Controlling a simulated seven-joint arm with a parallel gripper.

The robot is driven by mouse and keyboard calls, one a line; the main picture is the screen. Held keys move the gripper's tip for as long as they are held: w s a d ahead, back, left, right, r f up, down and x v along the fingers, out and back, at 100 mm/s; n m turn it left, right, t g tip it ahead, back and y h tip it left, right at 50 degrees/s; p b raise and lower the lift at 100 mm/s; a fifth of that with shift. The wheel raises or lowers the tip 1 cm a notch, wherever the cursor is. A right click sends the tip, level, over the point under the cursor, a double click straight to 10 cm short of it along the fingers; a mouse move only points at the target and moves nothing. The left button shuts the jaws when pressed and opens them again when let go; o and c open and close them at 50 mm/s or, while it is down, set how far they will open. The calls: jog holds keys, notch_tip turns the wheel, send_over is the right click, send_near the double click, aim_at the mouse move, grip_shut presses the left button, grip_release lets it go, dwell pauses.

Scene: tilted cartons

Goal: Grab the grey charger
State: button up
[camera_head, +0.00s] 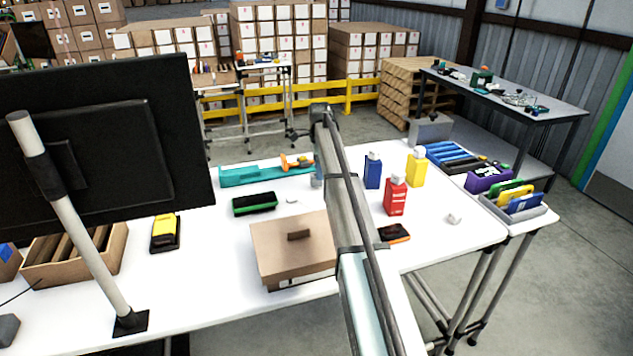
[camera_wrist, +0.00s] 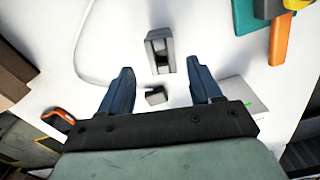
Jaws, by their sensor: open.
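The grey charger (camera_wrist: 160,48) stands out in the wrist view as a grey block with a dark recessed face, on the white table near the top middle. My gripper (camera_wrist: 160,67) is open, its two blue fingers apart and pointing toward the charger. The charger's lower end lies about level with the fingertips in the picture; I see no contact. A small dark grey block (camera_wrist: 156,96) shows between the fingers. In the head view my arm hides the gripper, and I cannot tell the charger surely.
A teal tool (camera_head: 240,176) and a cardboard box (camera_head: 290,250) are nearby on the table. A black and orange item (camera_head: 394,233) lies right of my arm. Blue (camera_head: 373,171), red (camera_head: 395,196) and yellow (camera_head: 416,169) bottles stand further right. A pale cable (camera_wrist: 85,50) curves left of the charger.

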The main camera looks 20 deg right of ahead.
aim_at(316, 182)
jog(key=shift+w+a+f, duration=0.1)
jog(key=shift+a+f, duration=0.05)
jog(key=shift+f, duration=0.8)
jog(key=shift+w+a+f, duration=0.1)
jog(key=shift+a+f, duration=0.05)
jog(key=shift+f, duration=0.85)
jog(key=shift+w+a+f, duration=0.1)
jog(key=shift+a+f, duration=0.05)
jog(key=shift+f, duration=0.8)
jog(key=shift+c, duration=0.4)
jog(key=c, duration=1)
